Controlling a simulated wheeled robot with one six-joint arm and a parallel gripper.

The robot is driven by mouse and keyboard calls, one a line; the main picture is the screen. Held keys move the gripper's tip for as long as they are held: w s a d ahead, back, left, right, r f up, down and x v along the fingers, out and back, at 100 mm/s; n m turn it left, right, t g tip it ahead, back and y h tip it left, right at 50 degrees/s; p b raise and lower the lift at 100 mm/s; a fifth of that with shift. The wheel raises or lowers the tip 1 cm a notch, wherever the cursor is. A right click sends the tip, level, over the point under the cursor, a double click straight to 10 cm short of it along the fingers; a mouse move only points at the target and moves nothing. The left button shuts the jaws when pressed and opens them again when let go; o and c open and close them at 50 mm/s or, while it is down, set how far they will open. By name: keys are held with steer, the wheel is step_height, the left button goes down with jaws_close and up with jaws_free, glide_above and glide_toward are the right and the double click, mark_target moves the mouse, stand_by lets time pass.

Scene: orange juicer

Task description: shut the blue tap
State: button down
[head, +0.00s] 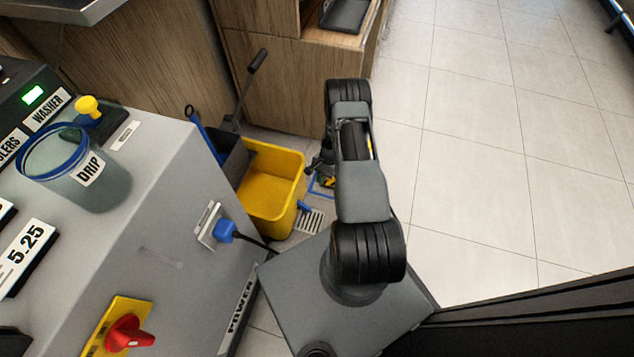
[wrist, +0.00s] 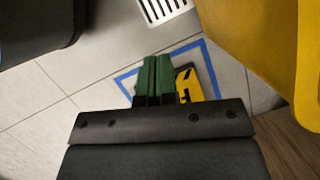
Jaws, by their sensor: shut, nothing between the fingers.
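A small blue tap (head: 304,206) sticks out low from the side of the yellow mop bucket (head: 262,205), above the floor drain, in the head view. It is too small there to tell how its handle is turned. In the wrist view the bucket (wrist: 270,35) fills the upper right, and I do not see the tap. My gripper (wrist: 155,62) points down at the floor beside the bucket, its green fingers together and empty. In the head view it is mostly hidden behind my arm, just right of the bucket.
A floor drain (head: 309,220) lies beside the bucket. A blue taped outline (wrist: 208,62) around a yellow-and-black item (wrist: 188,84) is on the floor below my gripper. The grey juicer cabinet (head: 150,250) with a blue plug (head: 225,231) stands left. Open tiles lie right.

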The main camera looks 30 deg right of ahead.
mark_target(303, 206)
steer(key=s+a+f+b, duration=0.3)
steer(key=a+f, duration=0.3)
steer(key=f, duration=0.1)
steer(key=shift+a+f, duration=0.15)
steer(key=shift+f, duration=0.1)
